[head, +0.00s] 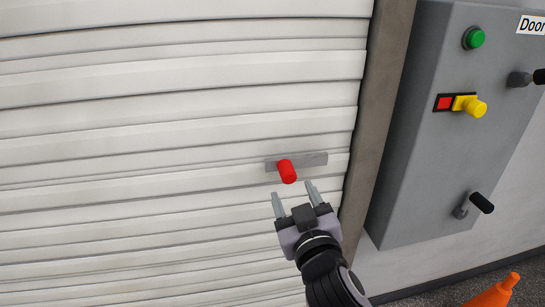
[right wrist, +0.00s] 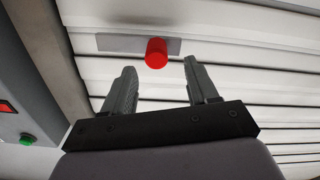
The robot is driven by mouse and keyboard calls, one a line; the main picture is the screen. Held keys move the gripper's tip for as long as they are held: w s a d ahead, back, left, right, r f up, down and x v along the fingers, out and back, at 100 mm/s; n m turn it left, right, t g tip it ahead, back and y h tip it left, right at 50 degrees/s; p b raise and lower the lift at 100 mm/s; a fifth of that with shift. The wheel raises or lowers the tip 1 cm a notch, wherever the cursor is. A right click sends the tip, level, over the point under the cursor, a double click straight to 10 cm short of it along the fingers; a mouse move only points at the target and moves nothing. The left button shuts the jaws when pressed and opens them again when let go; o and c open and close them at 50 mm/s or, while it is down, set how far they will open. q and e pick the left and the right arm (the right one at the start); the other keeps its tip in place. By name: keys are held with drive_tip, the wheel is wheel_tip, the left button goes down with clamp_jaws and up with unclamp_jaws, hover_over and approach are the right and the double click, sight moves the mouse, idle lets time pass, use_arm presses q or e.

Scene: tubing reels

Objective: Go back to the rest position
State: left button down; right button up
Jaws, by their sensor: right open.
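My right gripper (head: 294,192) is in front of the white slatted shutter door (head: 180,110), just below a red knob (head: 287,171) on a grey plate (head: 314,160). Its two fingers are apart with nothing between them. In the right wrist view the open fingers of the right gripper (right wrist: 157,85) point toward the red knob (right wrist: 156,53), which lies past the fingertips with a visible gap. My left gripper is not in view.
A grey control box (head: 425,150) stands right of the door frame (head: 378,110), with a green button (head: 474,38), a yellow knob (head: 474,106) and black-handled levers (head: 481,203). An orange cone (head: 495,292) is at the lower right on the dark floor.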

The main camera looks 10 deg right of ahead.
drive_tip(key=s+d+f+g+y, duration=0.15)
drive_tip(key=s+f, duration=0.25)
drive_tip(key=f, duration=0.5)
drive_tip(key=s+d+f+g, duration=0.2)
drive_tip(key=s+f+g, duration=0.1)
drive_tip(key=f, duration=0.5)
drive_tip(key=s+d+f+m+g, duration=0.1)
drive_tip(key=s+d+f+g, duration=0.2)
drive_tip(key=s+f, duration=0.9)
drive_tip(key=s+d, duration=0.1)
drive_tip(key=d, duration=0.1)
drive_tip(key=shift+s+d+f, duration=0.2)
drive_tip(key=shift+d, duration=0.2)
drive_tip(key=c, duration=0.3)
drive_tip(key=shift+h, duration=0.25)
